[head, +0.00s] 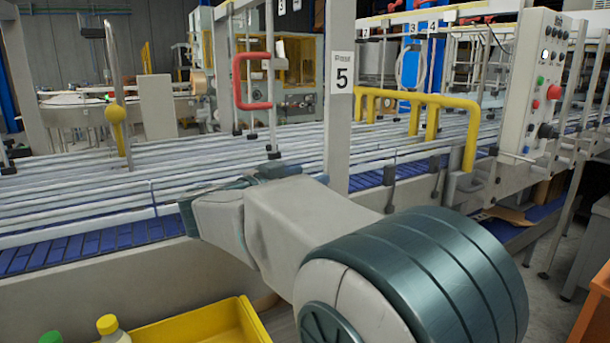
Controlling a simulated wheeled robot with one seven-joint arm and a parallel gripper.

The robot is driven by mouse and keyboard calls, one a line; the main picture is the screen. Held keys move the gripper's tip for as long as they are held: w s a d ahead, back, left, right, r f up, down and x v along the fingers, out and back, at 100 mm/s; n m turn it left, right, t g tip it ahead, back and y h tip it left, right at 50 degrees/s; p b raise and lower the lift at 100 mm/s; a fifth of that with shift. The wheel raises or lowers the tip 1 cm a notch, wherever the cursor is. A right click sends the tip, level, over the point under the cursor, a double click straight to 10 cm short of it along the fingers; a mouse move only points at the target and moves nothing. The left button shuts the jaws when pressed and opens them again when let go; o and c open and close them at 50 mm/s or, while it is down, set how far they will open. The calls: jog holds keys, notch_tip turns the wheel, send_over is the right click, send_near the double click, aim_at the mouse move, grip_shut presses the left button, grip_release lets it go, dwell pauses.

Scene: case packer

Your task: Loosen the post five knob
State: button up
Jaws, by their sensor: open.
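The post with the sign marked 5 (342,75) is a grey upright at the near edge of the conveyor, just right of the middle. A thin rod (271,110) with a red handle (237,82) stands to its left. A dark fitting (274,153) sits at the rod's foot, close above my arm. I cannot tell whether this fitting is the post five knob. My arm fills the lower middle, reaching from the right toward the conveyor edge, and covers the foot of the post. My gripper is not visible.
The conveyor with pale rails and blue belt (75,243) runs across the view. A yellow tube guard (465,103) and a control panel with a red button (553,92) stand to the right. A yellow bin (212,328) and bottles (110,328) are at the lower left.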

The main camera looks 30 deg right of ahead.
jog(key=shift+w+d, duration=0.1)
jog(key=shift+d, duration=0.2)
jog(key=c, duration=1)
